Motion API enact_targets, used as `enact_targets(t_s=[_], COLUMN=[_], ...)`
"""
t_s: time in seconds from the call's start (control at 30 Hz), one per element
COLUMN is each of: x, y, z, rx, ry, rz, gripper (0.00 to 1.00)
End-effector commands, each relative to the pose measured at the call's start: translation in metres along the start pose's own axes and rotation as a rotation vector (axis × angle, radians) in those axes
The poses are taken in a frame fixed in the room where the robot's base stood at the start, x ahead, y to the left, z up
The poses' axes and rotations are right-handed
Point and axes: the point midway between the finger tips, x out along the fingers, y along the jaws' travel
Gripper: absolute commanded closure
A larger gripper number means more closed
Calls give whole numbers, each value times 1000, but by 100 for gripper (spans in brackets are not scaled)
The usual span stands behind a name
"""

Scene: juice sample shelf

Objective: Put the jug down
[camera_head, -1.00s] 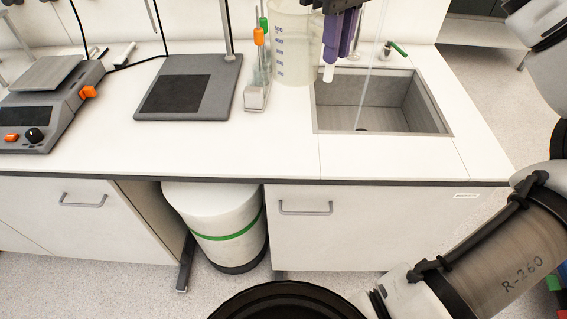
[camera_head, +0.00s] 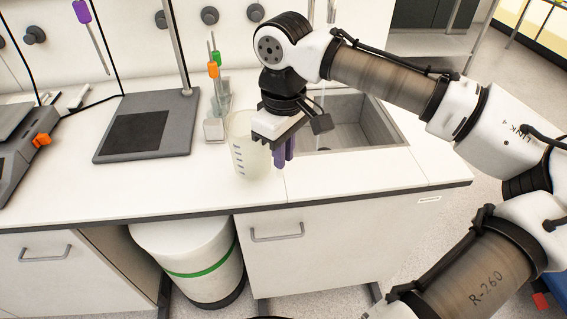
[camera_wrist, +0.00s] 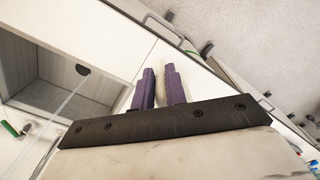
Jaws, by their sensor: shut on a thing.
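The jug (camera_head: 243,150) is a translucent pale vessel with blue marks on its side. In the head view it is upright over the white counter (camera_head: 150,192), left of the sink and near the front edge. I cannot tell whether its base touches the counter. My gripper (camera_head: 283,152) points down at the jug's right side, its purple fingers shut on the jug; the wrist partly covers the jug's rim. The fingers also show in the wrist view (camera_wrist: 159,86), where the jug's body cannot be made out.
The sink (camera_head: 355,125) lies right of the jug. A small rack (camera_head: 214,128) with orange and green-topped tools stands behind it. A grey stand base (camera_head: 150,125) is to the left. Counter in front of the stand is clear. A white bin (camera_head: 190,250) stands below.

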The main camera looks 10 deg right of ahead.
Motion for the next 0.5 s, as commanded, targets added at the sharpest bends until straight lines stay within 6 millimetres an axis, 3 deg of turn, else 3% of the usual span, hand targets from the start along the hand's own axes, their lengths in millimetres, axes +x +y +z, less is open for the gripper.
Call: enact_targets(t_s=[0.3,0.5], x=[36,38], y=[0,0], z=[0,0], rx=[0,0], ry=[0,1], rz=[0,0], gripper=[100,100])
